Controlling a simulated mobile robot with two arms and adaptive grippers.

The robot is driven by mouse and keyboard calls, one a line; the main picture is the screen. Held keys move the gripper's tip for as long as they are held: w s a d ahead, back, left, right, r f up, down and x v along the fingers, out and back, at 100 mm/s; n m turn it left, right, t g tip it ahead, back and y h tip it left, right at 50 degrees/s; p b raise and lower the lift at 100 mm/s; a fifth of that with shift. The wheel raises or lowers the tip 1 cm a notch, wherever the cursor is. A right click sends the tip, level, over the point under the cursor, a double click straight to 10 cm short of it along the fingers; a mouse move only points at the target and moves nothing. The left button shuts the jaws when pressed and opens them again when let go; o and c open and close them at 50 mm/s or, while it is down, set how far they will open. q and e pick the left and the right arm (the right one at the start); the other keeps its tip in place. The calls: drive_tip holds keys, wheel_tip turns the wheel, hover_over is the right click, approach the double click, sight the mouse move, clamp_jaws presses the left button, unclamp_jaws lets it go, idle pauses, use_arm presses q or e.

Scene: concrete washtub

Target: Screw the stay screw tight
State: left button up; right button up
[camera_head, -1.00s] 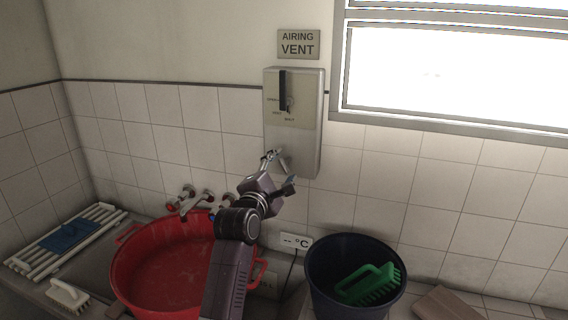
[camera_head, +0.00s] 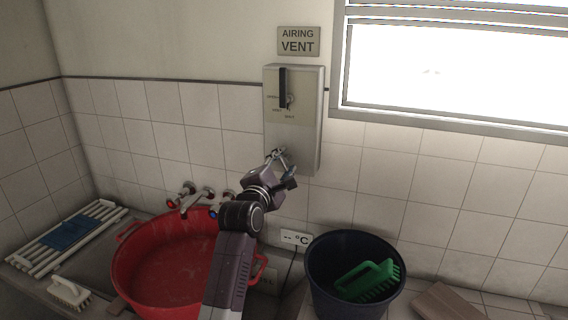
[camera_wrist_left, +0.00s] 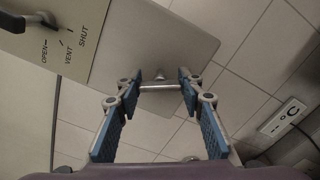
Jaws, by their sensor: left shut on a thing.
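The stay screw (camera_wrist_left: 160,86) shows in the left wrist view as a pale metal crossbar with a small round stem behind it, at the lower part of the vent box. My left gripper (camera_wrist_left: 160,90) has its blue-padded fingers on both ends of the crossbar and is shut on it. In the head view my left gripper (camera_head: 283,160) is at the lower front of the grey vent box (camera_head: 309,130), and its fingers hide the screw. A black lever (camera_head: 282,88) stands upright on the box's upper plate. My right gripper is not in view.
An AIRING VENT sign (camera_head: 298,41) hangs above the box, and a window is at the right. Below are a red basin (camera_head: 150,285), taps (camera_head: 190,199), a dark bucket (camera_head: 320,275) with a green brush (camera_head: 368,281), and a °C display (camera_head: 295,238).

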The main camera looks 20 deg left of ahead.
use_arm(q)
drive_tip(key=shift+m, duration=0.4)
drive_tip(key=m+p, duration=0.2)
drive_tip(key=m, duration=0.1)
drive_tip(key=shift+m, duration=0.3)
drive_tip(key=m+p, duration=0.2)
drive_tip(key=m, duration=0.4)
drive_tip(key=m+p, duration=0.2)
drive_tip(key=m, duration=0.4)
drive_tip(key=shift+m, duration=0.4)
drive_tip(key=m, duration=0.3)
drive_tip(key=shift+p, duration=0.3)
drive_tip(key=shift+f+m, duration=0.1)
drive_tip(key=shift+m, duration=1.7)
